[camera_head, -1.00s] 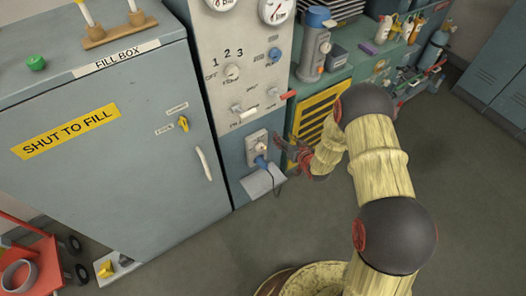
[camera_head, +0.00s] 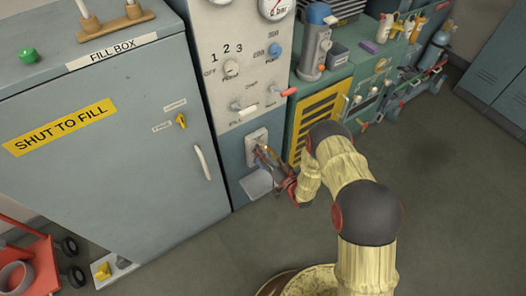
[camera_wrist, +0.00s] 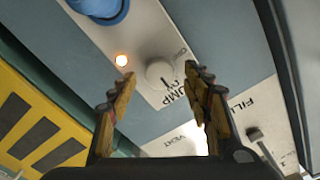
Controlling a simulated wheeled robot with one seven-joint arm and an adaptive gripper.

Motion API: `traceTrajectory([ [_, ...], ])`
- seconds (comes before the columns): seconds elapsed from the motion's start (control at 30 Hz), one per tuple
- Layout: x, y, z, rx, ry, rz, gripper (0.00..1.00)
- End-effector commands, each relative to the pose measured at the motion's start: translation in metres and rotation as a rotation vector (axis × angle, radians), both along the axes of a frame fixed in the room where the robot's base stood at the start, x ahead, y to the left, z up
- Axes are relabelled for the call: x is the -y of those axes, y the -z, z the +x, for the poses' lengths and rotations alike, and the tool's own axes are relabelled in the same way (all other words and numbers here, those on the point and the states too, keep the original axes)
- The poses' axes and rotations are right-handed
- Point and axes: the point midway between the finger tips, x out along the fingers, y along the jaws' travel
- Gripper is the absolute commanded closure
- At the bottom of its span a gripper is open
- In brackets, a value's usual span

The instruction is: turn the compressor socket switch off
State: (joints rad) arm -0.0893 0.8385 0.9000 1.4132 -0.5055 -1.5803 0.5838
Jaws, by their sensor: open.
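The white socket plate (camera_head: 256,134) is low on the panel right of the fill box; it also shows in the wrist view (camera_wrist: 147,38). A blue plug (camera_wrist: 98,8) is at the top edge. My gripper (camera_head: 264,153) is in front of the socket and hides part of it. In the wrist view, its jaws (camera_wrist: 152,82) are open and empty, with the knob appearing between the fingertips. I cannot tell whether they touch it.
A grey flap (camera_head: 257,184) juts out below the socket. The fill box cabinet (camera_head: 110,150) stands to the left and a yellow-black grille (camera_head: 318,122) to the right. Small levers (camera_head: 247,110) are above the socket. The floor (camera_head: 430,180) at right is clear.

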Motion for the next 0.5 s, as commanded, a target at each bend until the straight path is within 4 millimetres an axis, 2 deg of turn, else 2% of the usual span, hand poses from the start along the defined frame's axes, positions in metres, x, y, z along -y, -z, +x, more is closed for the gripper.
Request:
traceTrajectory([
  [0.13,-0.0065,0.0007,0.0089,-0.001,-0.001,0.0,0.51],
  [0.43,-0.0074,-0.0003,0.0108,-0.001,0.001,0.001,0.51],
  [0.5,-0.0074,-0.0003,0.0108,0.0,0.001,0.0,0.55],
])
